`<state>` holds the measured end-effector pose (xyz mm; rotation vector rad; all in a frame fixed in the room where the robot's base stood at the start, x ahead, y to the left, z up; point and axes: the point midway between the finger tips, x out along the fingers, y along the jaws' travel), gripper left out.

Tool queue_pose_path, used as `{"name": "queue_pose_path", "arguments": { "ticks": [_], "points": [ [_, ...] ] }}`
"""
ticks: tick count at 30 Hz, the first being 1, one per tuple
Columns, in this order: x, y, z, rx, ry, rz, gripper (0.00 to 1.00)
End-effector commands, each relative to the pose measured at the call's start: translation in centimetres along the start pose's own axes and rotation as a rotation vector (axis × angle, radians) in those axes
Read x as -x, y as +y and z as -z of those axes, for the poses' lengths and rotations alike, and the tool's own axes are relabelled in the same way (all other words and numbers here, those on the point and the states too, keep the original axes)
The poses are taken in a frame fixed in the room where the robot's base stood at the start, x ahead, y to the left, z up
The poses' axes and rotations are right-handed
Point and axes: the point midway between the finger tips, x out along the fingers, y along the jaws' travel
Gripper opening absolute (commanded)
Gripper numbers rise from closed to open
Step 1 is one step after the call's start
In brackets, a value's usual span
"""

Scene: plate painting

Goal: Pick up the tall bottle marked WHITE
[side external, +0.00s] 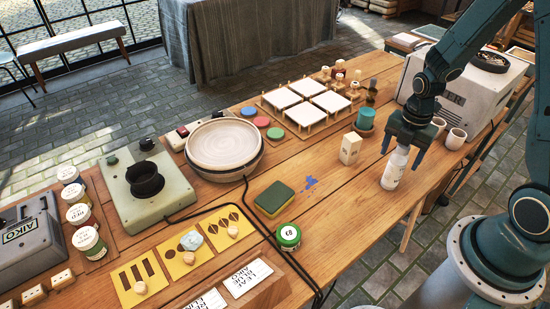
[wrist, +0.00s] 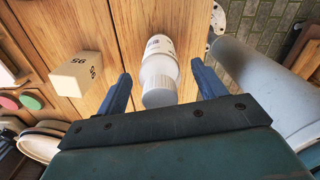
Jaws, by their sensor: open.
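The tall white bottle (side external: 394,171) stands upright on the wooden table near its right edge. My gripper (side external: 403,149) is directly above it, pointing down, with its fingers around the bottle's top. In the wrist view the bottle (wrist: 159,66) lies between the two open fingers of my gripper (wrist: 160,84), with a gap on each side. Its cap end is nearest the camera. The small print on its side is too small to read for certain.
A pale block (side external: 350,149) marked with digits stands left of the bottle. A green and yellow sponge (side external: 274,198) and a green-lidded jar (side external: 288,236) lie toward the front. The table around the bottle's base is clear.

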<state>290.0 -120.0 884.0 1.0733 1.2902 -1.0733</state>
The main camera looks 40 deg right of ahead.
Motion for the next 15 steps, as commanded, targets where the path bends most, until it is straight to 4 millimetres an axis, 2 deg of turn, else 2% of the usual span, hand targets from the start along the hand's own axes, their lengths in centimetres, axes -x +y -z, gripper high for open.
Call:
{"name": "queue_pose_path", "arguments": {
  "ticks": [2,12,15],
  "points": [
    [0.01,0.01,0.0,0.0,0.0,0.0,0.66],
    [0.02,0.01,-0.01,0.0,0.0,0.0,0.0],
    [0.04,0.03,-0.02,0.0,-0.001,-0.001,0.0]
  ]
}}
